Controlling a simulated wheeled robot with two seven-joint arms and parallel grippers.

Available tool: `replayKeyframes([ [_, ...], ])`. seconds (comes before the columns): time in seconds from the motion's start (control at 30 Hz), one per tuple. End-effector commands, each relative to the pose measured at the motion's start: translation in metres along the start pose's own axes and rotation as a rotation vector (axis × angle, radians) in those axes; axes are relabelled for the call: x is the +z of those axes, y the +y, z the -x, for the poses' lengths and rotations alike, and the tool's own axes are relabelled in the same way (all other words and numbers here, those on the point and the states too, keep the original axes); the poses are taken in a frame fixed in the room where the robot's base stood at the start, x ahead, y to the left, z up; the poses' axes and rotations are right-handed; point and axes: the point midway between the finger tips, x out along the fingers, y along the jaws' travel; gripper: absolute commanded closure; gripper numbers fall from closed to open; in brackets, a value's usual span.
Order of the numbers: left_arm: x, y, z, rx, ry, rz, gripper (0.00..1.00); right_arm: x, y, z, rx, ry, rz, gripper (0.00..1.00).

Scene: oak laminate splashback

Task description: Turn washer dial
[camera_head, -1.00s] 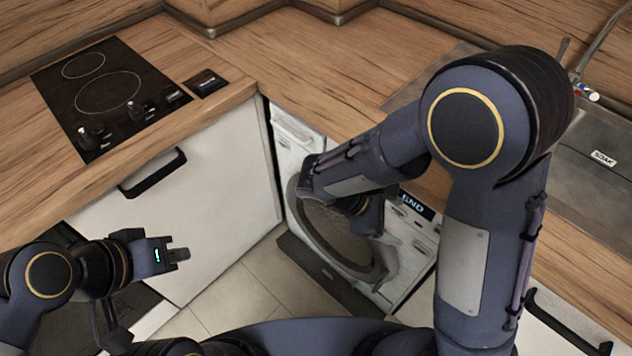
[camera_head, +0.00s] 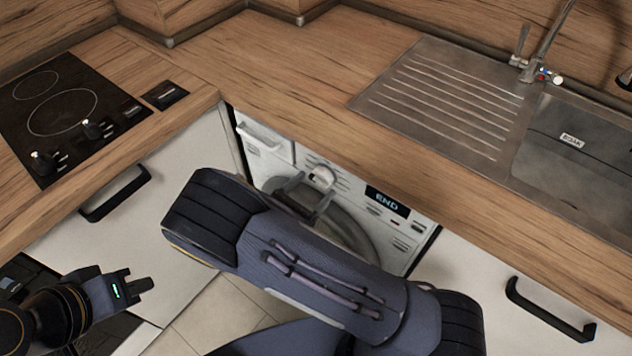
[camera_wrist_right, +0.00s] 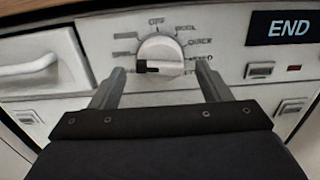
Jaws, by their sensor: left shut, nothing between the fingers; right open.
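The washer (camera_head: 378,240) is a white machine under the counter, with a display (camera_head: 387,202) reading END. Its round dial (camera_wrist_right: 160,57) has a dark pointer mark facing left and slightly down in the right wrist view; it also shows in the head view (camera_head: 322,178). My right gripper (camera_wrist_right: 161,82) is open, its two fingers reaching toward the panel on either side of the dial's lower part. I cannot tell whether they touch it. My left gripper (camera_head: 140,286) is shut and empty at the lower left, away from the washer. My right arm hides much of the washer door.
The detergent drawer (camera_wrist_right: 35,67) is left of the dial, and buttons (camera_wrist_right: 260,70) are to its right. The wooden counter (camera_head: 290,70) overhangs the panel. A hob (camera_head: 65,115) is at left, a sink (camera_head: 580,150) at right. A cupboard handle (camera_head: 550,312) sticks out at lower right.

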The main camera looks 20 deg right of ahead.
Motion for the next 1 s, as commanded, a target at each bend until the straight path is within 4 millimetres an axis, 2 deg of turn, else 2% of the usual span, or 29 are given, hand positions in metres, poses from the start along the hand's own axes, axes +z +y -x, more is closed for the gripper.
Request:
replayKeyframes([
  [0.2, -0.001, 0.001, 0.002, 0.000, 0.000, 0.000, 1.00, 0.000, 0.000, -0.019, -0.001, 0.001, -0.001, 0.29],
  [0.47, -0.001, 0.001, 0.002, 0.000, 0.000, 0.000, 1.00, 0.000, 0.000, -0.020, 0.000, 0.001, -0.001, 0.29],
  [0.8, -0.001, 0.001, 0.002, 0.000, 0.000, 0.000, 1.00, 0.000, 0.000, -0.020, 0.000, 0.001, -0.001, 0.73],
  [1.0, 0.000, 0.000, 0.000, 0.000, 0.000, 0.000, 1.00, -0.001, 0.000, -0.020, 0.000, 0.001, -0.013, 0.74],
])
